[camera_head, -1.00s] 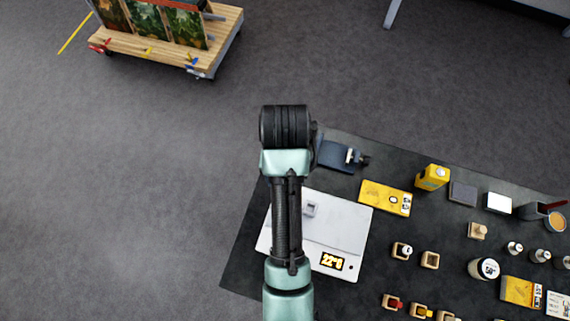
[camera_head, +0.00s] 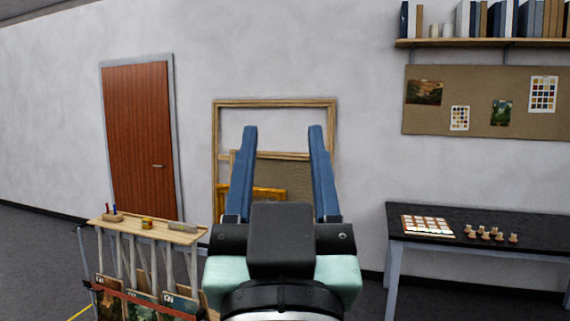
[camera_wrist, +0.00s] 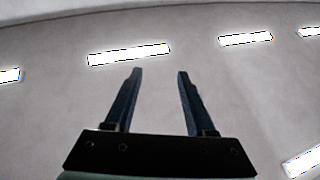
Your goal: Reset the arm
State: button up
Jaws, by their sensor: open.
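My gripper (camera_head: 282,165) stands upright in the middle of the head view, its two blue fingers spread wide apart with nothing between them. In the wrist view the gripper (camera_wrist: 158,98) is also open and empty, pointing up toward the ceiling with its bright light panels (camera_wrist: 128,54). In the head view the fingers overlap wooden frames (camera_head: 275,104) that lean against the far wall, well behind the gripper. The gripper touches nothing.
A wooden-topped cart (camera_head: 150,230) with paintings stands at the lower left, before a brown door (camera_head: 140,140). A black table (camera_head: 480,250) with a colour chart and several small pieces stands at right, under a pinboard (camera_head: 480,100) and a shelf (camera_head: 480,42).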

jog(key=s+r+t, duration=0.2)
jog(key=s+r, duration=0.3)
jog(key=shift+r+t, duration=0.15)
jog(key=shift+t, duration=0.25)
jog(key=shift+s, duration=0.1)
